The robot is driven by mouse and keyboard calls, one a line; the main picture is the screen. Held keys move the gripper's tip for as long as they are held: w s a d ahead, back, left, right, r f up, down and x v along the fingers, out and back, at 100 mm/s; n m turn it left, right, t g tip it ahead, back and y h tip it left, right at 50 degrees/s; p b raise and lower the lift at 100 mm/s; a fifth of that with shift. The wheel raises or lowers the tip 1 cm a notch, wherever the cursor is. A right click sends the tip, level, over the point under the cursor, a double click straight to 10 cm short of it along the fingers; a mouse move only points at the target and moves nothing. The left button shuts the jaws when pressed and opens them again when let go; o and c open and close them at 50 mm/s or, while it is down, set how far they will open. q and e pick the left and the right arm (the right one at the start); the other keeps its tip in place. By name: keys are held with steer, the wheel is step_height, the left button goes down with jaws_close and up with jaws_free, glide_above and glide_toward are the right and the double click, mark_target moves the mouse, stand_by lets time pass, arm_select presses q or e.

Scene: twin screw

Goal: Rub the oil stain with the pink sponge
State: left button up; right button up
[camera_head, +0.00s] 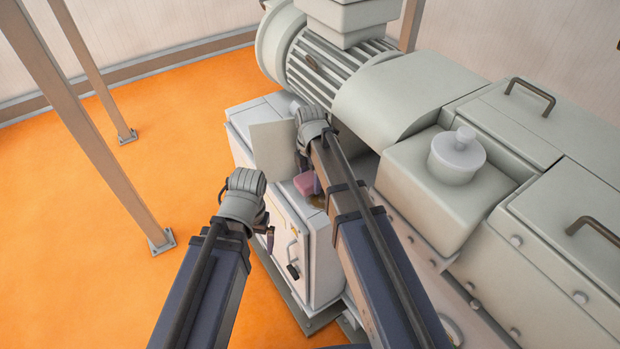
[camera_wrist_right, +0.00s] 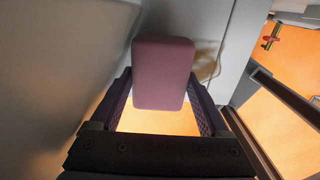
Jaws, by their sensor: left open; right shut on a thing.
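The pink sponge (camera_head: 305,184) is held by my right gripper (camera_wrist_right: 163,100), with one finger on each side of it in the right wrist view. In the head view, my right arm partly covers the sponge and hides most of that gripper. A brownish oil stain (camera_head: 316,201) shows on the pale surface beside the sponge, partly behind my right arm. Brown marks (camera_wrist_right: 207,65) also show to the right of the sponge in the right wrist view. I cannot tell whether the sponge touches the surface. My left gripper (camera_head: 268,230) is open beside the white cabinet, apart from the sponge.
The white cabinet (camera_head: 318,265) has a handle on its front. A large grey-green machine with a ribbed motor (camera_head: 330,70) fills the right and back. Brown posts (camera_head: 95,130) stand at the left on open orange floor (camera_head: 60,230).

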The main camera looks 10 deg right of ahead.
mark_target(317, 199)
steer(key=shift+f+b, duration=1.15)
steer(key=shift+b, duration=0.05)
stand_by(0.3)
steer(key=shift+r, duration=0.1)
steer(key=shift+s, duration=0.1)
steer(key=shift+s+d+r, duration=0.1)
steer(key=shift+s+d, duration=0.25)
steer(key=shift+s, duration=0.45)
steer(key=shift+s+d, duration=0.35)
steer(key=shift+s, duration=0.45)
steer(key=shift+s, duration=0.1)
